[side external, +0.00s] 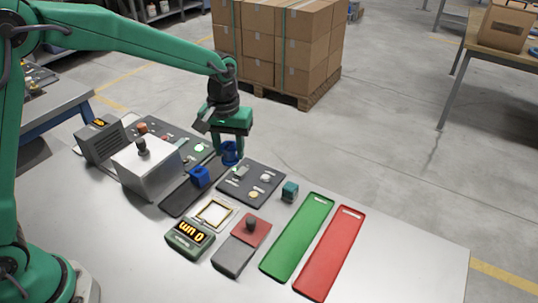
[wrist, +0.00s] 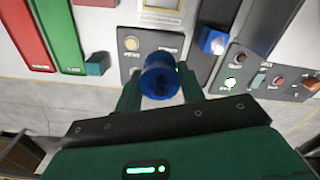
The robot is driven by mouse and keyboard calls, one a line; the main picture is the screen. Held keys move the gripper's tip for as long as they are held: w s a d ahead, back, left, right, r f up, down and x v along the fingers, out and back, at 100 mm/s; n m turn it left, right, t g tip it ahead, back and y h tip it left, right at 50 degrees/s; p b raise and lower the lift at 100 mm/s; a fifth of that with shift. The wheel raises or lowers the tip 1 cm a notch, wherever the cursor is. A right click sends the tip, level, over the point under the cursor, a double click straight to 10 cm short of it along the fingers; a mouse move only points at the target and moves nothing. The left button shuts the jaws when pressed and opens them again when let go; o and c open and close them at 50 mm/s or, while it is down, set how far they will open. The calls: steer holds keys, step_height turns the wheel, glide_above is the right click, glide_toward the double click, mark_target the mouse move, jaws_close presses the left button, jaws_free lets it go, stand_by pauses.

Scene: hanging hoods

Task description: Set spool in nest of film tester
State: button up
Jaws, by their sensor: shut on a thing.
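A blue spool (side external: 230,155) is held between the fingers of my gripper (side external: 231,143), above the far edge of a dark panel. In the wrist view the spool (wrist: 160,78) sits between the two green fingers, its round end facing the camera. The film tester seems to be the green unit (side external: 190,238) with a lit "0" micrometre display. Beside it lies a pale square frame (side external: 214,213). A blue block (side external: 199,177), also in the wrist view (wrist: 213,41), sits on a dark strip. I cannot tell which part is the nest.
A dark panel (side external: 251,182) with buttons lies below my gripper. A teal block (side external: 290,191), a green tray (side external: 297,240) and a red tray (side external: 330,255) are to the right. A grey box with a knob (side external: 146,168) stands left. The table's front right is clear.

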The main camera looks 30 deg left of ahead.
steer(key=shift+s, duration=0.1)
steer(key=s+f, duration=0.3)
steer(key=s, duration=0.5)
steer(key=shift+s+d, duration=0.25)
steer(key=shift+s, duration=0.05)
steer(key=shift+f, duration=0.15)
steer(key=shift+f, duration=2.9)
steer(key=shift+f, duration=0.9)
stand_by(0.5)
steer(key=o, duration=1.6)
steer(key=shift+r, duration=0.15)
